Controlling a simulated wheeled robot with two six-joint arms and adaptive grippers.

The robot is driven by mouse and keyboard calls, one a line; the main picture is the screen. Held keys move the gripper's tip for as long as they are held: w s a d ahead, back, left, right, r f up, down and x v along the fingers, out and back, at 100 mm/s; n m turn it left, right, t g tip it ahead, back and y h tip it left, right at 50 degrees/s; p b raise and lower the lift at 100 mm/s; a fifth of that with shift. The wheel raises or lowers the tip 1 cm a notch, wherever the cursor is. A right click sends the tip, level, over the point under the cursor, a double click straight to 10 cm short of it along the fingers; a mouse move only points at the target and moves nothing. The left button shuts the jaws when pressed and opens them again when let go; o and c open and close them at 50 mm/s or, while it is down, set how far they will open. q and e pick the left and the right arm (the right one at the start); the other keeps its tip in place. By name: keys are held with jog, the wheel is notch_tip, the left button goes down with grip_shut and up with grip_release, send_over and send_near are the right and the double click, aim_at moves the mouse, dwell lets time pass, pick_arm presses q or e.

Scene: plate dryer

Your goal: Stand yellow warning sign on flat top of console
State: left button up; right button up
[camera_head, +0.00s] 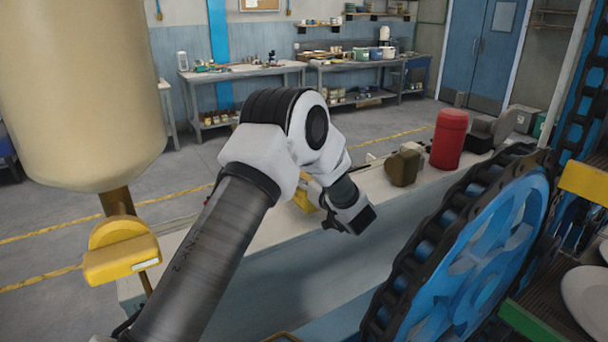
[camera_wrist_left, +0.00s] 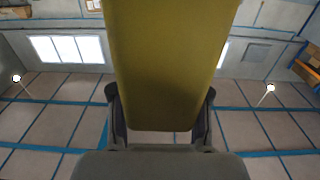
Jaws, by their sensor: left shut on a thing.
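My left gripper (camera_wrist_left: 160,118) is shut on the yellow warning sign (camera_wrist_left: 173,65), with one finger on each side of its lower end in the left wrist view. The sign is an olive-yellow panel there and fills the upper middle. The console with a pale flat top (camera_head: 269,228) runs below and behind my left arm. I cannot tell whether the sign touches it. My right gripper is not in view.
A red canister (camera_head: 448,139) and an olive-brown object (camera_head: 404,168) stand on the pale top, right of my wrist. A large blue wheel with a black chain (camera_head: 478,262) is at the front right. A yellow fixture (camera_head: 122,251) and a cream cylinder (camera_head: 83,95) are at left.

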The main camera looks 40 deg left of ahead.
pick_arm(q)
jog(key=shift+w+a+f, duration=0.15)
jog(key=shift+a+f, duration=0.05)
jog(key=shift+f, duration=0.9)
jog(key=shift+w+a+f, duration=0.1)
jog(key=shift+w+f, duration=0.05)
jog(key=o, duration=1.4)
jog(key=shift+d, duration=0.2)
jog(key=shift+c, duration=0.2)
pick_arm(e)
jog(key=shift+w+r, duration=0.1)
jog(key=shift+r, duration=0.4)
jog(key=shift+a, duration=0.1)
